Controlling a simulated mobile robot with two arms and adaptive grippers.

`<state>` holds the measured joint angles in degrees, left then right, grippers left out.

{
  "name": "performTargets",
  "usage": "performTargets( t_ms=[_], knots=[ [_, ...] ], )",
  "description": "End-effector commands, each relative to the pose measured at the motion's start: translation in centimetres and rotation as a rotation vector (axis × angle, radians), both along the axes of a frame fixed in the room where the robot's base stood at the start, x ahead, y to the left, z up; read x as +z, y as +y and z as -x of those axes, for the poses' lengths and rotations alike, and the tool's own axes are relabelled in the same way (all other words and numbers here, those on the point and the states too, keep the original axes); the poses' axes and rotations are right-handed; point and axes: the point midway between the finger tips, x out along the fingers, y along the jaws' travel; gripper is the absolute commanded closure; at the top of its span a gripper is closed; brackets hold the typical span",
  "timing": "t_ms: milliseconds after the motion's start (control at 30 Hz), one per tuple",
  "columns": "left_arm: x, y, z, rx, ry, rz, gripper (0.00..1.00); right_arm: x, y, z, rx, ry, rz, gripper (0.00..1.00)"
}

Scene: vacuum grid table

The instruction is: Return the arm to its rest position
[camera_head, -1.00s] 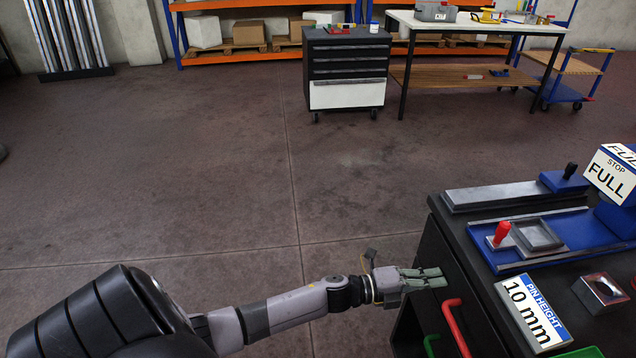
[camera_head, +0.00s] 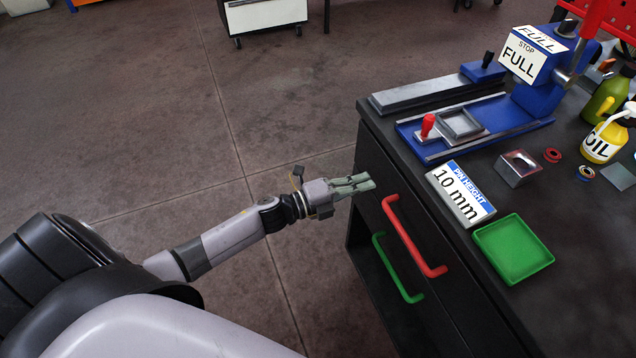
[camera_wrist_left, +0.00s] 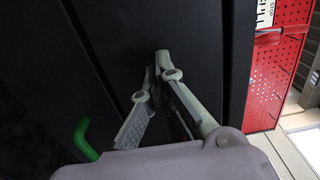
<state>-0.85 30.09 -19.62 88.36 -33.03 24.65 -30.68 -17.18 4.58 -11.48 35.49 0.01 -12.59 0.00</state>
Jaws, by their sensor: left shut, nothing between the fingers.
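My left gripper (camera_head: 366,184) is shut and empty in the head view. It is beside the front of a black drawer cabinet (camera_head: 450,295), just left of the red handle (camera_head: 414,236). In the left wrist view, the fingers (camera_wrist_left: 163,68) meet in front of the cabinet's dark face (camera_wrist_left: 120,40). I cannot tell whether the fingertips touch that face. My left arm reaches in from the lower left. My right gripper is not in view.
A green handle (camera_head: 397,268) sits below the red one. The cabinet top holds a green tray (camera_head: 513,249), a "10 mm" sign (camera_head: 461,195), a blue fixture (camera_head: 470,125) and an oil bottle (camera_head: 603,141). A red perforated panel (camera_wrist_left: 278,75) shows in the wrist view. Floor is free at left.

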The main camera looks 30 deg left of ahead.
Motion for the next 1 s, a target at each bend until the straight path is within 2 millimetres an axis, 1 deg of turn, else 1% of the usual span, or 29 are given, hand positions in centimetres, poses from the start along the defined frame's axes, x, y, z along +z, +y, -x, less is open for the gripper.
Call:
performTargets(
  t_ms=[33, 100, 233, 367, 500, 700, 767, 867, 967, 1000],
  knots=[
    [-0.3, 0.9, 1.2, 0.001, 0.006, -0.004, 1.0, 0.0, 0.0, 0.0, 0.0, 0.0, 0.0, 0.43],
    [-0.3, 1.8, 2.5, 0.0, 0.006, -0.004, 1.0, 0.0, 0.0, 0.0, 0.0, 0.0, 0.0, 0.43],
    [-0.3, 3.4, 4.6, 0.0, 0.008, -0.003, 1.0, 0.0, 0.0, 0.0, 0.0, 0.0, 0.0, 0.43],
    [-0.4, 4.6, 6.1, 0.0, 0.007, -0.004, 1.0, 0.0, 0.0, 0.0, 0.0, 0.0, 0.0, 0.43],
    [-0.3, 5.3, 7.0, 0.0, 0.006, -0.004, 1.0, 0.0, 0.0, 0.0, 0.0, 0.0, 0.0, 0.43],
    [-0.3, 5.6, 7.2, 0.001, 0.005, -0.003, 1.0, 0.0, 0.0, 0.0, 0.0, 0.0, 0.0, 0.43],
    [-0.7, 5.8, 7.1, 0.012, 0.019, 0.003, 1.0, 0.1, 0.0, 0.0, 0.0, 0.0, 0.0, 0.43],
    [-3.0, 7.0, 6.9, 0.08, 0.101, 0.046, 1.0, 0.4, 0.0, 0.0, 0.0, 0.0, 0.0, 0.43],
    [-8.0, 9.2, 7.1, 0.217, 0.264, 0.13, 1.0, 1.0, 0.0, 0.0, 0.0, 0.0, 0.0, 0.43],
    [-10.6, 10.3, 7.6, 0.288, 0.348, 0.174, 1.0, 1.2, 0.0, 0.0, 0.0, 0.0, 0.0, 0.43]
  ],
)
